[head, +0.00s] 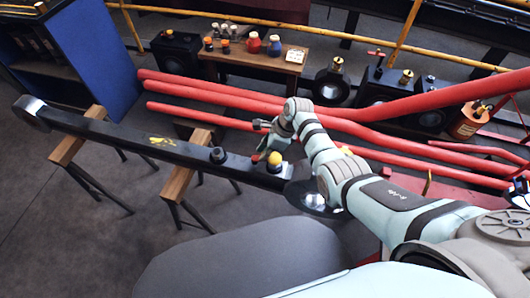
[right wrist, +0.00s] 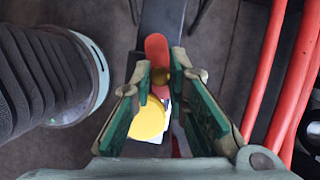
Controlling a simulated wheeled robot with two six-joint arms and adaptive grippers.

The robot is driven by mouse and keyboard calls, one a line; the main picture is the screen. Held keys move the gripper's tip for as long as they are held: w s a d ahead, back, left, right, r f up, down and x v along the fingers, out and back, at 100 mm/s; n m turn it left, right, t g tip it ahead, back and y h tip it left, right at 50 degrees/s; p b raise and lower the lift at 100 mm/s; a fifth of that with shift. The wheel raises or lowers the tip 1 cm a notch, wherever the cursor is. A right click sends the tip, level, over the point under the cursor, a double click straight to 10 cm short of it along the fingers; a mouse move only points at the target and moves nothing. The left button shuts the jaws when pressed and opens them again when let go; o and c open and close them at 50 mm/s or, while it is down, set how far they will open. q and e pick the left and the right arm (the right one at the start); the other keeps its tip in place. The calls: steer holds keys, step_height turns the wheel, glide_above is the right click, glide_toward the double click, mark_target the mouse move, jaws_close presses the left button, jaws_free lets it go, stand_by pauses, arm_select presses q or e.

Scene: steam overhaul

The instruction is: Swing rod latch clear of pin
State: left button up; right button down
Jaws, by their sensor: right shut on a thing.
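The black rod (head: 120,130) lies across two wooden-topped trestles, slanting from upper left to lower right. Near its right end stands a pin with a yellow cap (head: 274,158). The red latch (head: 256,157) shows just left of the cap. In the right wrist view the red latch (right wrist: 156,48) shows between the finger pads, with a small gold knob on it; the yellow cap (right wrist: 148,123) is below. My right gripper (head: 263,138) is above the rod beside the cap, its jaws (right wrist: 160,78) shut on the latch. The pads partly hide the latch. My left gripper is out of view.
Thick red pipes (head: 215,95) run behind the rod and to its right. A dark round-edged surface (head: 240,258) is in front. Open floor lies at left.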

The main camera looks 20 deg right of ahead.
steer(key=shift+n, duration=0.3)
steer(key=c, duration=1.6)
jaws_free()
steer(key=shift+o, duration=0.2)
steer(key=v, duration=1.2)
steer(key=shift+d, duration=0.15)
steer(key=shift+w, duration=0.1)
